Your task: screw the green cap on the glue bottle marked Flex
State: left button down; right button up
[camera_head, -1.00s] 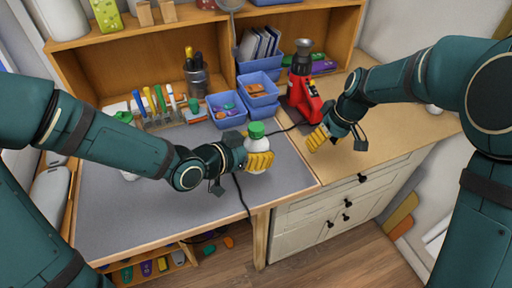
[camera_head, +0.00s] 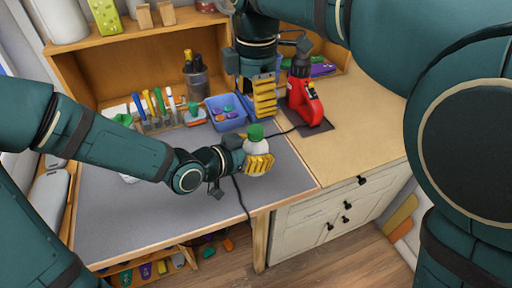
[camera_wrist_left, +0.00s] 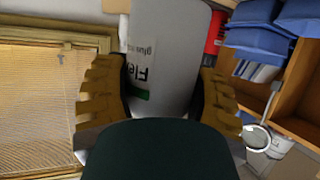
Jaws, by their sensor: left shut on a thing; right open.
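The white glue bottle (camera_head: 257,146) is held by my left gripper (camera_head: 259,162) above the front right part of the grey mat. In the left wrist view the bottle (camera_wrist_left: 168,60) stands between the yellow fingers, and part of its "Flex" label shows. The green cap (camera_head: 255,131) sits at the top of the bottle; how tightly it is seated cannot be told. My right gripper (camera_head: 264,98) is open and empty, with its yellow fingers pointing down just above and behind the cap. It looks apart from the cap.
A red machine (camera_head: 303,98) stands on the wooden counter to the right. A blue bin (camera_head: 226,119) with small parts is behind the left gripper. A tool rack (camera_head: 155,122) stands at the back left. The front of the grey mat (camera_head: 130,220) is clear.

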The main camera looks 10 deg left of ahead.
aim_at(256, 129)
jog(key=shift+f, duration=4.05)
jog(key=shift+c, duration=0.3)
grip_shut()
jog(key=m, duration=0.6)
jog(key=shift+m, duration=0.3)
